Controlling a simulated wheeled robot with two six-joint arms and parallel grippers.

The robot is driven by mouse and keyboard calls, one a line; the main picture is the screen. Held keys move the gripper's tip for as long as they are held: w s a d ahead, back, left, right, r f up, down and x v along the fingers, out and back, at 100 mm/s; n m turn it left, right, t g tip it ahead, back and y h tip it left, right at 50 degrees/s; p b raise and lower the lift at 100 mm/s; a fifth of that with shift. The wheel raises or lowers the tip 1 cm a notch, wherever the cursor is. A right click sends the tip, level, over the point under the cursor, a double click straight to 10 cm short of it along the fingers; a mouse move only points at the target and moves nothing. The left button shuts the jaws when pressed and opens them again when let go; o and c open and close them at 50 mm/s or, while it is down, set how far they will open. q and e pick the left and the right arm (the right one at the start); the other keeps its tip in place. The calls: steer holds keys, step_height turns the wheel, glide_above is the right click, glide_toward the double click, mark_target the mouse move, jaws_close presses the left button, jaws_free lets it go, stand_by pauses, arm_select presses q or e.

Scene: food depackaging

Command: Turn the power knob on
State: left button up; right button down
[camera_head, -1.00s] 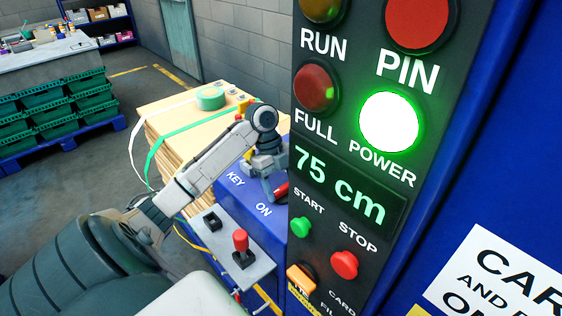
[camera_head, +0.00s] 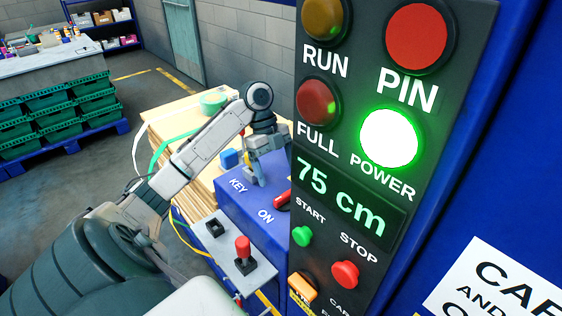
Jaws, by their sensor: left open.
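The POWER lamp (camera_head: 389,138) on the dark panel glows bright green. A red knob handle (camera_head: 283,199) shows on top of the blue box (camera_head: 235,205), beside the word ON and partly hidden by the panel edge. My left gripper (camera_head: 257,182) is open, with its fingers pointing down over the blue box near the word KEY. It is just left of the red handle and looks apart from it. It holds nothing that I can see. My right gripper is out of view.
The dark panel (camera_head: 310,222) bears a 75 cm display, a green START button (camera_head: 302,236) and a red STOP button (camera_head: 345,274). A red-topped joystick (camera_head: 243,250) stands on a grey plate. A cardboard stack (camera_head: 183,185) lies behind my left arm.

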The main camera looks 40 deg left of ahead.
arm_select(q)
steer(key=p+v, duration=0.1)
steer(key=v, duration=0.2)
steer(key=shift+r+p, duration=0.15)
steer(key=shift+p, duration=0.2)
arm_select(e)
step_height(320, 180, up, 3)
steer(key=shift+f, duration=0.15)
arm_select(q)
steer(key=shift+a, duration=0.1)
